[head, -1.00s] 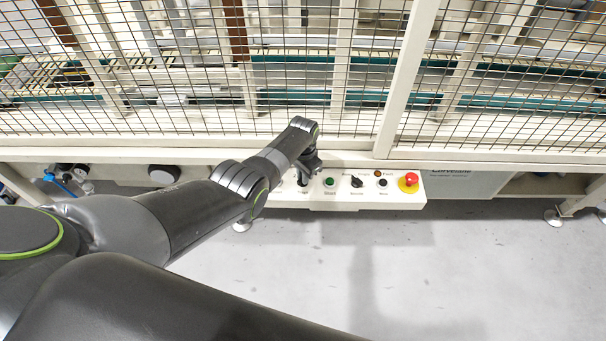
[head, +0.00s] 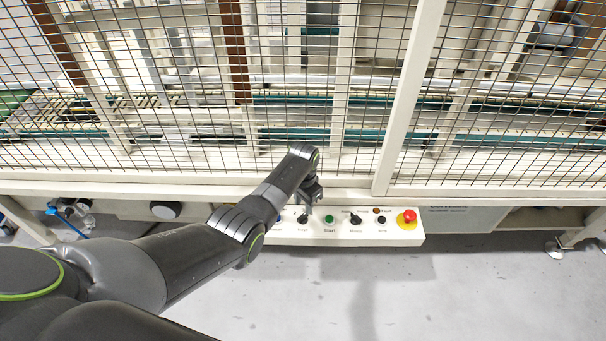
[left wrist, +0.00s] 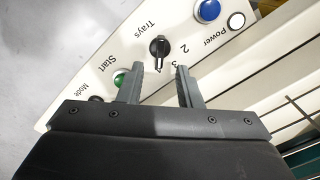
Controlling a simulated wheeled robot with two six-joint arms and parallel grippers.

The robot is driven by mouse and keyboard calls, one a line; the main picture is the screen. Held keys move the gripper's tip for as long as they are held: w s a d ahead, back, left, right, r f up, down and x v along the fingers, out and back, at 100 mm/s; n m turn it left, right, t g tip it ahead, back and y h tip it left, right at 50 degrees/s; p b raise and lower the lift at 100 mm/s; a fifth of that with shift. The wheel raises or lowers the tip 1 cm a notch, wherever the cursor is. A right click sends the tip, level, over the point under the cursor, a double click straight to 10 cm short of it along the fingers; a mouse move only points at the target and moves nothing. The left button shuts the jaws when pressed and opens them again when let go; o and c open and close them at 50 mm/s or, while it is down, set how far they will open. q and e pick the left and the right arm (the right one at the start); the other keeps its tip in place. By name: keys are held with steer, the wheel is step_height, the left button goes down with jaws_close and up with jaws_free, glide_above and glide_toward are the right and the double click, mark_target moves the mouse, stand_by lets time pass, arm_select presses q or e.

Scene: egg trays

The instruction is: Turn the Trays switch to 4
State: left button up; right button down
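The Trays switch (left wrist: 158,48) is a black knob on the white control panel (left wrist: 100,45). In the left wrist view its pointer is directed down the picture, toward my gripper. The digits 2 and 3 show beside the knob; a 4 cannot be made out. My left gripper (left wrist: 159,69) is open, its two grey fingers apart with the tips just short of the knob and nothing between them. In the head view the left gripper (head: 311,192) is at the panel, just above the Trays switch (head: 303,219). My right gripper is not in view.
The green Start button (left wrist: 120,78) and blue button (left wrist: 207,10) flank the switch. The white Power button (left wrist: 236,20) lies beyond. The Mode switch (head: 355,219) and red emergency stop (head: 408,216) are to the right. A wire mesh fence (head: 300,120) rises behind the panel.

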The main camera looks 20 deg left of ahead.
mark_target(303, 215)
arm_select(q)
step_height(303, 215, up, 12)
steer(key=shift+p, duration=0.3)
stand_by(0.5)
